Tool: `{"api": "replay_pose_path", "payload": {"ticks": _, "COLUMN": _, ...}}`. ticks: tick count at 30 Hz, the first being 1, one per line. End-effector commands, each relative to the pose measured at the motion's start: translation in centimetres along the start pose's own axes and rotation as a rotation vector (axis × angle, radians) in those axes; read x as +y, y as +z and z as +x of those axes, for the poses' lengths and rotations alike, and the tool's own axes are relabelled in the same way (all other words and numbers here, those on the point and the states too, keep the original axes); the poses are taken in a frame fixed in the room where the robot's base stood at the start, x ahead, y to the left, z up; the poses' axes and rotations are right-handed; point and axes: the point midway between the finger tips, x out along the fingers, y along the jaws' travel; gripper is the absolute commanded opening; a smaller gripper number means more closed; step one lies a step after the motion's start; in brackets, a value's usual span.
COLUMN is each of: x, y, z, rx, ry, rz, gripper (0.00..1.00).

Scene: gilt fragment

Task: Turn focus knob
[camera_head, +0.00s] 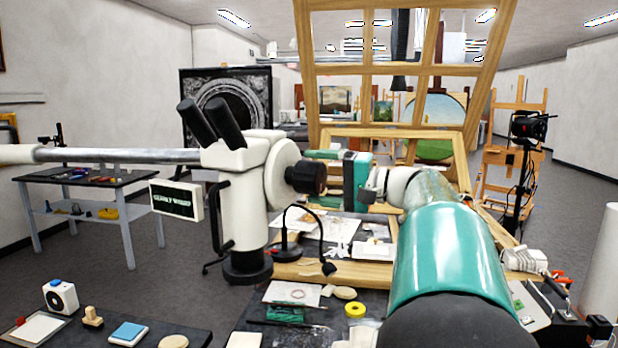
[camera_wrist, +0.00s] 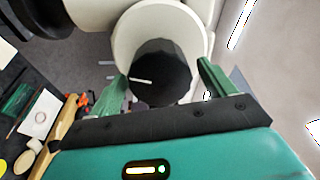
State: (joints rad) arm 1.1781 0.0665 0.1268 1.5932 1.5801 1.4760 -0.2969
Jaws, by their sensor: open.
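The focus knob (camera_head: 303,177) is a dark, faceted cylinder on the right side of the white microscope (camera_head: 252,170), out from a round white disc. In the wrist view the knob (camera_wrist: 162,82) faces me and has a short white line on its face. My gripper (camera_head: 318,178) reaches in from the right in the head view, level with the knob. In the wrist view my gripper (camera_wrist: 163,70) is open, its two green fingers on either side of the knob. Gaps show between the fingers and the knob. The knob's far side is hidden.
A wooden frame (camera_head: 465,160) stands behind my arm. A black gooseneck lamp (camera_head: 322,240) rises below the gripper. The dark table (camera_head: 245,318) holds a yellow roll (camera_head: 355,309) and small items. A side table (camera_head: 130,180) with tools stands at left.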

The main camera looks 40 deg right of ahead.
Motion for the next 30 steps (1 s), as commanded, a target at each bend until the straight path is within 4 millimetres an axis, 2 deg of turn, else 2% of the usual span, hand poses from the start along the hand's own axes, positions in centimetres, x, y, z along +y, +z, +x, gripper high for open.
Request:
{"api": "replay_pose_path", "payload": {"ticks": 9, "x": 0.0, "y": -0.1, "z": -7.2, "rx": 0.004, "ry": 0.001, "rz": 0.000, "gripper": 0.83}}
{"api": "replay_pose_path", "payload": {"ticks": 15, "x": 0.0, "y": -0.1, "z": -10.2, "rx": 0.002, "ry": 0.000, "rz": -0.001, "gripper": 0.83}}
{"api": "replay_pose_path", "payload": {"ticks": 20, "x": -0.1, "y": 0.0, "z": -11.0, "rx": 0.001, "ry": 0.000, "rz": -0.001, "gripper": 0.83}}
{"api": "replay_pose_path", "payload": {"ticks": 30, "x": 0.0, "y": 0.0, "z": -11.0, "rx": 0.001, "ry": 0.000, "rz": -0.001, "gripper": 0.83}}
